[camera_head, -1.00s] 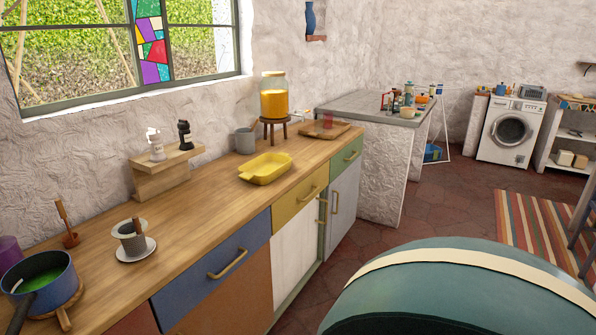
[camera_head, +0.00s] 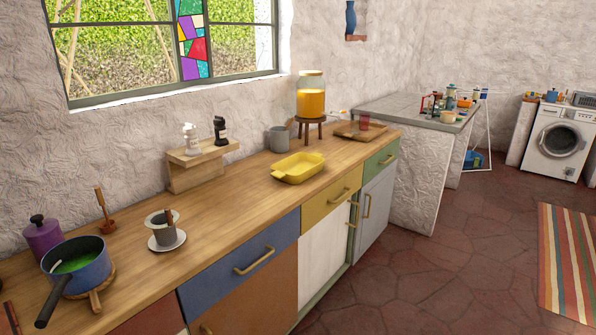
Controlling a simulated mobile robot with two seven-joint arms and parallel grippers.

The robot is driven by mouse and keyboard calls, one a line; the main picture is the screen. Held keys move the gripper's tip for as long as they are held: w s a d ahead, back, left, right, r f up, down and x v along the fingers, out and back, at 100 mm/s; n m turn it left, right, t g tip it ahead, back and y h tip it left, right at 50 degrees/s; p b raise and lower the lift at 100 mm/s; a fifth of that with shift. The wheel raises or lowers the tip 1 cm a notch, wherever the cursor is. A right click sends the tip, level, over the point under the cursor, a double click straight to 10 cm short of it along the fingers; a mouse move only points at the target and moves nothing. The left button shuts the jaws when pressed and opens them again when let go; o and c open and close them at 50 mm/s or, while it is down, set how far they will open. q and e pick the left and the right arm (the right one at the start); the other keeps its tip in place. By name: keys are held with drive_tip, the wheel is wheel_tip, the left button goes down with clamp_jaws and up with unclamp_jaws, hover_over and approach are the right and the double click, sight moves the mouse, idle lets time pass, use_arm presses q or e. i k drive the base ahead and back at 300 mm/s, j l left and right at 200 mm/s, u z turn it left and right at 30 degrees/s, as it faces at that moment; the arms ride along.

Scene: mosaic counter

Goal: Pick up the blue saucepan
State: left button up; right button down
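The blue saucepan (camera_head: 93,277) stands at the lower left of the head view, near the counter's front edge. It has a dark rim, green contents (camera_head: 73,264) and a black handle (camera_head: 53,302) that points down and to the left, toward me. It rests on a round wooden trivet (camera_head: 97,301). Neither of my grippers shows in this view.
A purple lidded pot (camera_head: 43,238) stands close behind the saucepan. A metal cup on a white saucer (camera_head: 166,242) is to its right. A yellow dish (camera_head: 298,168) lies farther along the wooden counter (camera_head: 232,204). The tiled floor (camera_head: 440,270) in front is clear.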

sight(76, 266)
drive_tip(key=u, duration=1.3)
drive_tip(key=l, duration=0.1)
